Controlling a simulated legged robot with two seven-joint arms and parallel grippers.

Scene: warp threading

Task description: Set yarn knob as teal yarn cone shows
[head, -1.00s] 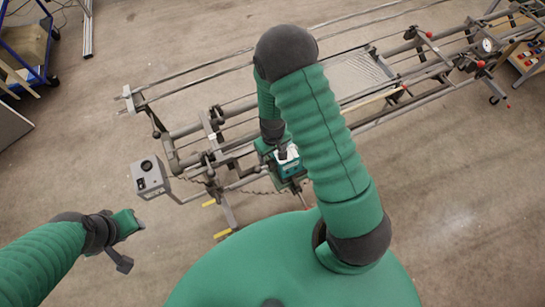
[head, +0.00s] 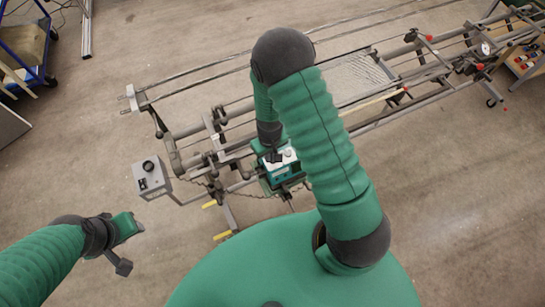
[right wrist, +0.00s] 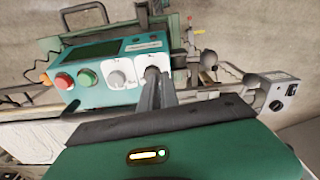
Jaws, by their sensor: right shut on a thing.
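A teal control box (right wrist: 110,66) fills the upper left of the right wrist view, with a dark screen, a red button, a green button and two white dial panels. A grey knob (right wrist: 117,78) on the left panel stands free. My right gripper (right wrist: 153,80) is shut on the knob of the right panel (right wrist: 151,71), whose mark the fingers hide. In the head view the box (head: 287,170) is partly behind my right arm. My left gripper (head: 136,226) hangs over bare floor at the left, its jaw opening unclear. I cannot make out a teal yarn cone.
The warping frame (head: 215,150) with long rails runs from left of middle to the upper right. A grey box with a black dial (head: 151,178) stands at its near left end. A cart with small coloured items (head: 525,62) is at the upper right. Floor is clear around my left gripper.

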